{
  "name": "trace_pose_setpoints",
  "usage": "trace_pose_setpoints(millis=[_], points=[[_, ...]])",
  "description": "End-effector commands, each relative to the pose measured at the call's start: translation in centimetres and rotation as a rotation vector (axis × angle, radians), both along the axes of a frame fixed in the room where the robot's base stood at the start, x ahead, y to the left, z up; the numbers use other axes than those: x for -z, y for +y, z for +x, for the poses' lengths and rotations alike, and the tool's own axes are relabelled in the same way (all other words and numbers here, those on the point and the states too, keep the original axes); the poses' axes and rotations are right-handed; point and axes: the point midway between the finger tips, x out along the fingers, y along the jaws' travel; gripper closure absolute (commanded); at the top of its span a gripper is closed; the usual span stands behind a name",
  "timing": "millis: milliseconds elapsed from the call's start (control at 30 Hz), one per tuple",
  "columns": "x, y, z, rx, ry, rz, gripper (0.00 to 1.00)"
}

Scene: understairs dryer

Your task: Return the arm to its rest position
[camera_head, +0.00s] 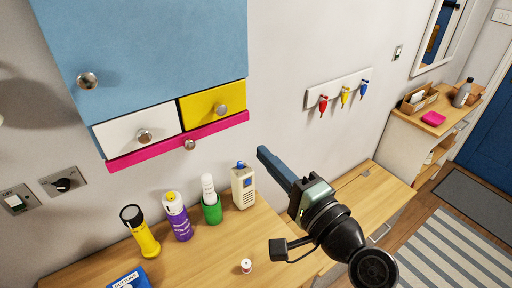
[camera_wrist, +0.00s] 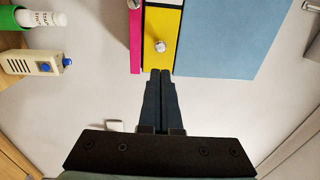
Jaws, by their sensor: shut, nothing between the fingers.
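My gripper (camera_head: 263,153) is shut and empty. In the head view it is raised above the wooden counter (camera_head: 215,258), with its fingers pointing up and left toward the wall. The fingers also show in the wrist view (camera_wrist: 160,74), closed together, with their tips just below the yellow drawer (camera_wrist: 161,42) in the picture. The yellow drawer (camera_head: 213,103) is in the wall cabinet (camera_head: 160,40), beside a white drawer (camera_head: 139,133). I cannot tell how far the fingertips are from the cabinet. My arm reaches in from the lower right of the head view.
On the counter stand a yellow flashlight (camera_head: 140,232), a purple can (camera_head: 177,217), a green-based bottle (camera_head: 210,204) and a beige device (camera_head: 243,187). A small white-and-red item (camera_head: 246,266) lies in front. A hook rail (camera_head: 340,88) is on the wall to the right.

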Motion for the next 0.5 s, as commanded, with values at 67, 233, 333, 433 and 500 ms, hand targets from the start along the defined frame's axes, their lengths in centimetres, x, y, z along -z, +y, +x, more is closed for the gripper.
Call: trace_pose_setpoints(millis=[67, 233, 333, 433, 500], points=[[0.1, -0.2, -0.3, 0.001, 0.001, 0.001, 1.0], [-0.6, 0.0, -0.2, 0.012, -0.022, -0.036, 1.0], [-2.7, 0.4, 0.5, 0.064, -0.103, -0.168, 1.0], [-6.8, 1.0, 1.2, 0.169, -0.251, -0.383, 1.0], [-10.7, 1.2, 1.2, 0.269, -0.383, -0.551, 1.0]])
